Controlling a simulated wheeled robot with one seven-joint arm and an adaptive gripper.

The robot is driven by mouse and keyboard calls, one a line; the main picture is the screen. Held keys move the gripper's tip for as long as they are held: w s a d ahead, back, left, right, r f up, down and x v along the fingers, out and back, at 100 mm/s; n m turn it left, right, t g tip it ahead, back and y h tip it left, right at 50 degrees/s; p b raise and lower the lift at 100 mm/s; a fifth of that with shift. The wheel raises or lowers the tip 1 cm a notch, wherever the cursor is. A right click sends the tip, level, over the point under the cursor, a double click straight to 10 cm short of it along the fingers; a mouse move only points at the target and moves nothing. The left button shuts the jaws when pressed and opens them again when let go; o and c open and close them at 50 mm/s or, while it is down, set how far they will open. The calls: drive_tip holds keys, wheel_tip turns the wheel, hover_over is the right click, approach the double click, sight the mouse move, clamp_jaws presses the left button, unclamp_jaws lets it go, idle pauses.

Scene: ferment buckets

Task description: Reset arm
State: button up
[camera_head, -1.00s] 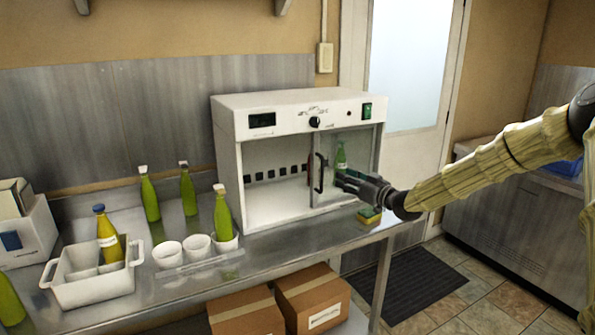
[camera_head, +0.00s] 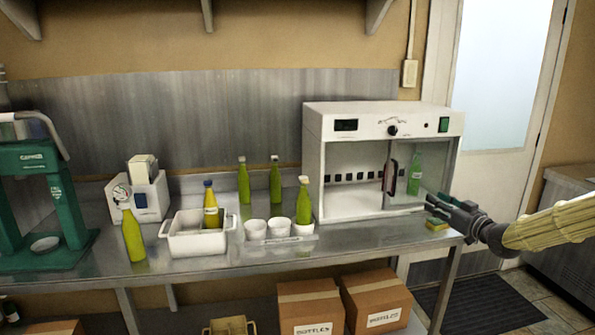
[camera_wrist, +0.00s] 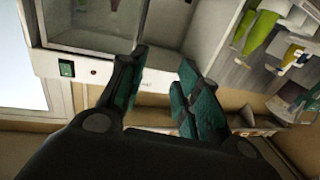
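My gripper (camera_head: 438,206) is at the right front of the white cabinet (camera_head: 315,170), near its lower right corner. In the wrist view my gripper (camera_wrist: 165,68) has its two dark green-padded fingers apart, with nothing between them. The cabinet's front shows there too, upside down, with a green switch (camera_wrist: 66,68). A pane with a dark handle (camera_head: 390,175) covers the right part of the cabinet's opening. A green bottle (camera_head: 415,174) stands behind that pane. Whether a finger touches the cabinet cannot be told.
Left of the cabinet are green bottles (camera_head: 276,182), white cups (camera_head: 279,229), a white crate (camera_head: 180,243) with a yellow bottle, and a green press (camera_head: 40,190). Cardboard boxes (camera_head: 377,300) sit below.

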drive_tip(key=s+a+f+m+g, duration=0.1)
drive_tip(key=s+a+f, duration=0.15)
drive_tip(key=f, duration=0.35)
drive_tip(key=s+a+f+g+h, duration=0.1)
drive_tip(key=a+f, duration=0.3)
drive_tip(key=f, duration=0.2)
drive_tip(key=s+a+f+m+g, duration=0.1)
drive_tip(key=s+a+f, duration=0.1)
drive_tip(key=a+f, duration=0.3)
drive_tip(key=s+a+f+m+g+h, duration=0.1)
drive_tip(key=s+a+f+g, duration=0.15)
drive_tip(key=s+f, duration=0.55)
drive_tip(key=s+a+f+g+h, duration=0.1)
drive_tip(key=s+a+f+g, duration=0.15)
drive_tip(key=s+f, duration=0.6)
drive_tip(key=s+a+f+m+g+h, duration=0.1)
drive_tip(key=s+a+f+g, duration=0.1)
drive_tip(key=s+f, duration=0.6)
drive_tip(key=s+a+f+g+h, duration=0.1)
drive_tip(key=s+a+f+g, duration=0.15)
drive_tip(key=s+f, duration=0.6)
drive_tip(key=s+d+m+g+h, duration=0.1)
drive_tip(key=s+g, duration=0.3)
drive_tip(key=s, duration=1.8)
drive_tip(key=shift+d+f+h, duration=0.15)
drive_tip(key=shift+f+h, duration=0.05)
drive_tip(key=shift+h, duration=0.2)
